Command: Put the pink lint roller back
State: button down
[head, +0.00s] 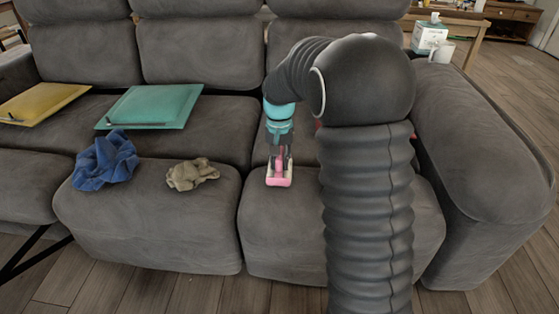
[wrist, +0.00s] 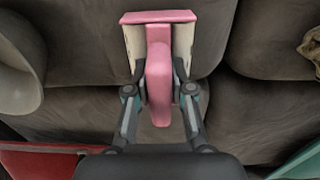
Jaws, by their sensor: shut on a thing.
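The pink lint roller (head: 279,182) is in my gripper (head: 280,165), over the front part of the right seat. In the wrist view the roller (wrist: 159,85) sits between the two fingers, which close on its pink middle part. Its pale roll and wide pink edge point away from the gripper. I cannot tell whether it touches the cushion. A red flat thing (wrist: 38,162) shows at the lower left of the wrist view; in the head view my arm hides most of it.
A teal tray (head: 150,106) and a yellow tray (head: 40,102), each with a dark slim item, lie on the sofa seats. A blue cloth (head: 104,161) and a tan cloth (head: 192,174) lie in front. The sofa armrest (head: 482,140) rises at right.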

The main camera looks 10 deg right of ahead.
jog(key=c, duration=1)
grip_release()
notch_tip(320, 180, up, 12)
jog(key=shift+f+p, duration=0.2)
jog(key=shift+p, duration=0.45)
jog(key=shift+s+r, duration=0.25)
jog(key=shift+r, duration=0.2)
jog(key=s+r+n+t, duration=0.1)
jog(key=s+n+t, duration=0.2)
jog(key=s, duration=2.6)
jog(key=t, duration=0.2)
jog(key=shift+s+n+t, duration=0.3)
jog(key=shift+s, duration=0.1)
